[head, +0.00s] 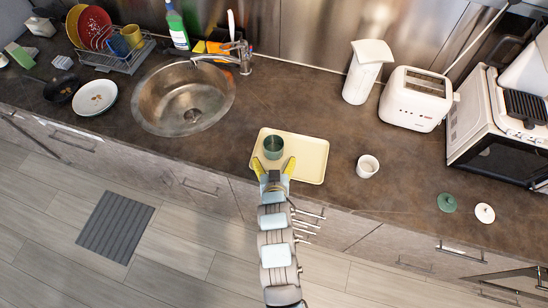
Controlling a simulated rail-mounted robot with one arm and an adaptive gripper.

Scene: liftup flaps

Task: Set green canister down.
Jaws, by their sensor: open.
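The green canister (274,144) stands upright on a pale yellow tray (309,158) near the counter's front edge. It is on the left part of the tray, and no lid shows on it. My gripper (273,165) is open just in front of the canister. Its two yellow fingertips are spread to the left and right, near the canister's lower front. I cannot tell whether either fingertip touches it.
A white cup (368,166) stands right of the tray. A green lid (447,203) and a white lid (485,213) lie further right.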

